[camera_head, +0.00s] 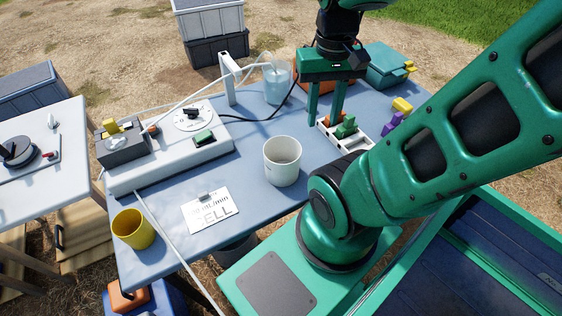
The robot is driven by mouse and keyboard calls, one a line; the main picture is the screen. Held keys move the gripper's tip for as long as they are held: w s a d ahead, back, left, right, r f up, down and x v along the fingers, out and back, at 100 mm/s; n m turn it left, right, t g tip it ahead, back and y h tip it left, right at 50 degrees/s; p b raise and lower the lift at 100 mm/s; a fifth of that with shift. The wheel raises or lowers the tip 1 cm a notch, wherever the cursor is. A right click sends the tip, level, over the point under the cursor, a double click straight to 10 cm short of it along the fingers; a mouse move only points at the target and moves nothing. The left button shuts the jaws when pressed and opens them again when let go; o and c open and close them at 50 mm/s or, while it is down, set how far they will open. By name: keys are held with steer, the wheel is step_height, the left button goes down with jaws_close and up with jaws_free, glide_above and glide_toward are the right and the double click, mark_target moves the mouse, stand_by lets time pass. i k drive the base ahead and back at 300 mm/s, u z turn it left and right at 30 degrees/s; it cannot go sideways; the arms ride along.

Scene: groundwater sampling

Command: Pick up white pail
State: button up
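The white pail (282,172) stands upright on the blue-grey table (262,205), near its middle. It looks empty, and its open top faces up. My gripper (325,113) points down with its two green fingers spread apart. Nothing shows between the fingers. The gripper is behind and to the right of the pail, apart from it, near the white divided tray (328,134). I cannot tell how high the fingertips are above the table.
A yellow cup (133,230), a printed card (211,210) and a white instrument panel (170,150) lie left of the pail. A translucent container (276,84) with a tube stands behind. A purple object (392,124) is at right. My arm crosses the right side.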

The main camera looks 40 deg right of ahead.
mark_target(282, 153)
steer(key=z, duration=0.3)
steer(key=k, duration=1.35)
steer(key=z, duration=0.1)
